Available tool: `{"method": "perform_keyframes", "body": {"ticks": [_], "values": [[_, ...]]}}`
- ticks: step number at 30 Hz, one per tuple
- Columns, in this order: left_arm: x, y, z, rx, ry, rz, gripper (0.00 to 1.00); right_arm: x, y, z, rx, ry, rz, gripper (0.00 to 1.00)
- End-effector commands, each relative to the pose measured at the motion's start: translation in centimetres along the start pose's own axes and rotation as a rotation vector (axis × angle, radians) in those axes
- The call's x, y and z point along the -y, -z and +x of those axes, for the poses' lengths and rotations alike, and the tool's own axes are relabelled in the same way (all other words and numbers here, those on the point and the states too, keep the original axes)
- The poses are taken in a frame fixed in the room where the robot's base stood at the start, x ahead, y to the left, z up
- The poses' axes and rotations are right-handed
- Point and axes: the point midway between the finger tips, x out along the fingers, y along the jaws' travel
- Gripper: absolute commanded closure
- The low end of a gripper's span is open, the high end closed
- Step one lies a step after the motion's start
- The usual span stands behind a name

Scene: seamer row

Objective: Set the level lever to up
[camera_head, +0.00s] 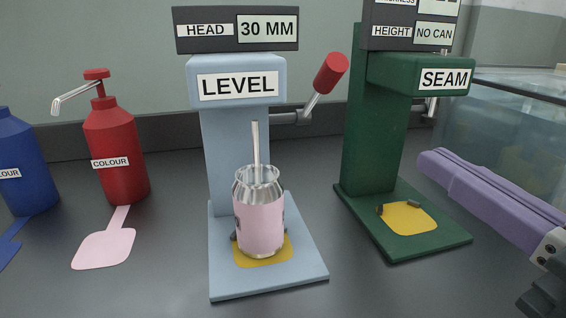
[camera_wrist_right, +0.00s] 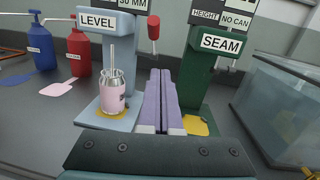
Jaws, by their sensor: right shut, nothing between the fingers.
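The level machine (camera_head: 234,150) is light blue with a LEVEL sign. Its lever has a red grip (camera_head: 331,73) on a metal rod, slanting up and to the right from a pivot on the right side. The red grip also shows in the right wrist view (camera_wrist_right: 153,27). A pink-banded open can (camera_head: 260,222) stands upright on the yellow pad, with a metal rod reaching into it from above. My right gripper (camera_head: 432,162), with purple fingers, is shut and empty, right of the lever and apart from it. Its fingers point forward in the right wrist view (camera_wrist_right: 160,75). My left gripper is not in view.
A green seam machine (camera_head: 372,130) stands right of the level machine, its yellow pad (camera_head: 410,218) empty and its display reading NO CAN. The level display (camera_head: 267,28) reads 30 MM. Red (camera_head: 112,150) and blue (camera_head: 20,165) colour bottles stand left. A glass-like tank (camera_head: 515,120) is at right.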

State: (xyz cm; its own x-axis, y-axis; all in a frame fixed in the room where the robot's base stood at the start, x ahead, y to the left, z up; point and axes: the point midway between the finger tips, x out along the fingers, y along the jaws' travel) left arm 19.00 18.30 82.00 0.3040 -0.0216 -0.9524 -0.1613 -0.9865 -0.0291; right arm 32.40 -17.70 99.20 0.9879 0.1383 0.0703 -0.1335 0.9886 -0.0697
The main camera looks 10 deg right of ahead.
Motion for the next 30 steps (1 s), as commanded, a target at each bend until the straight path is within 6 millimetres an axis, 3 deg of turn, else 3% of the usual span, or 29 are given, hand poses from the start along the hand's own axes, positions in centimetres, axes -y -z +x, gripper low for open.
{"method": "perform_keyframes", "body": {"ticks": [2, 8, 23, 30], "values": [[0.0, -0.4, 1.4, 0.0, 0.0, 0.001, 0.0, -0.5, 1.3, -0.1, 0.009, -0.023, -0.052, 1.0], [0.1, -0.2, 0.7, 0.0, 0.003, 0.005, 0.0, -0.8, 0.9, 0.8, 0.017, -0.036, -0.083, 1.0], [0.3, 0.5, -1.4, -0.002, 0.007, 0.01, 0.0, -1.0, 0.7, 9.7, 0.017, -0.033, -0.079, 1.0], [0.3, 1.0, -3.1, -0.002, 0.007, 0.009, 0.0, -1.3, -1.5, 12.1, 0.014, -0.033, -0.078, 1.0]]}}
